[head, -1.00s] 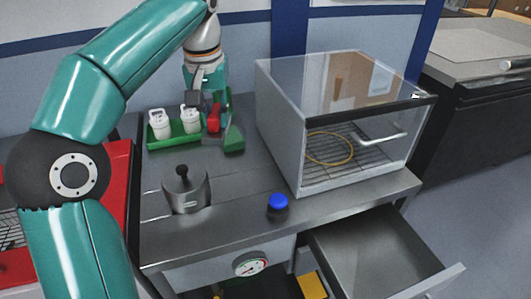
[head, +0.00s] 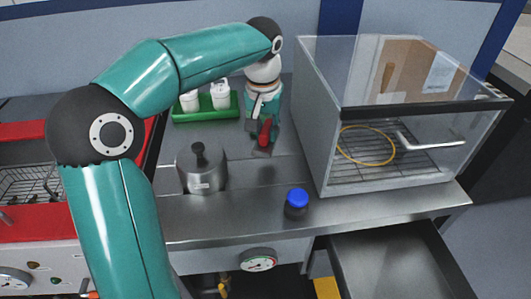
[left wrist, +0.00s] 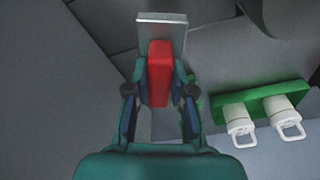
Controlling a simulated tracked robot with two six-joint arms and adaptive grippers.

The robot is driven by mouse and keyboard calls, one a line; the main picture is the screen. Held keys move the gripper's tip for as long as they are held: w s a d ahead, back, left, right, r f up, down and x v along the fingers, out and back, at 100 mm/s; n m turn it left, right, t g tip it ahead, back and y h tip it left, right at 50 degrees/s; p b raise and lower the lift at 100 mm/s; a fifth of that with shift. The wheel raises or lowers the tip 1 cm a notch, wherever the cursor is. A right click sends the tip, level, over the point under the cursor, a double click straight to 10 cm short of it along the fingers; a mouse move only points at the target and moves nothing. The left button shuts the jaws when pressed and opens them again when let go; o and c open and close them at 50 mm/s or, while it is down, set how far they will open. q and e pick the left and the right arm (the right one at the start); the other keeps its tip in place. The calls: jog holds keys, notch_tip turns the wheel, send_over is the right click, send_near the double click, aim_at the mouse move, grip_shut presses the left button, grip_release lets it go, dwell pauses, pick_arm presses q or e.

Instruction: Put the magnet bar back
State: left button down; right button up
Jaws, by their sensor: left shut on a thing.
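The magnet bar (head: 264,133) has a red body with a flat grey metal piece at its end. My left gripper (head: 265,122) is shut on its red part and holds it over the steel worktop, right of the green tray (head: 226,115). In the left wrist view the red bar (left wrist: 160,70) sits between the fingers (left wrist: 159,92), with the grey plate (left wrist: 161,18) beyond the fingertips. I cannot tell the exact gap between the bar and the worktop. My right gripper is not in view.
White lidded containers (head: 220,95) stand in the green tray. A clear-fronted cabinet (head: 400,150) with a wire rack stands right. A drawer (head: 390,268) is open below.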

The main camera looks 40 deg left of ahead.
aim_at(265, 130)
pick_arm(q)
jog(key=shift+f+b, duration=0.35)
jog(key=shift+f, duration=2.65)
jog(key=shift+f, duration=0.15)
jog(key=c, duration=1)
grip_release()
jog(key=r, duration=0.3)
jog(key=s+r+p, duration=0.1)
jog(key=r, duration=0.3)
jog(key=d+r, duration=0.1)
jog(key=r, duration=0.2)
jog(key=shift+s+r+p, duration=0.2)
jog(key=shift+r+p, duration=0.15)
jog(key=shift+r, duration=0.05)
jog(key=shift+s+r, duration=0.1)
jog(key=shift+r, duration=0.6)
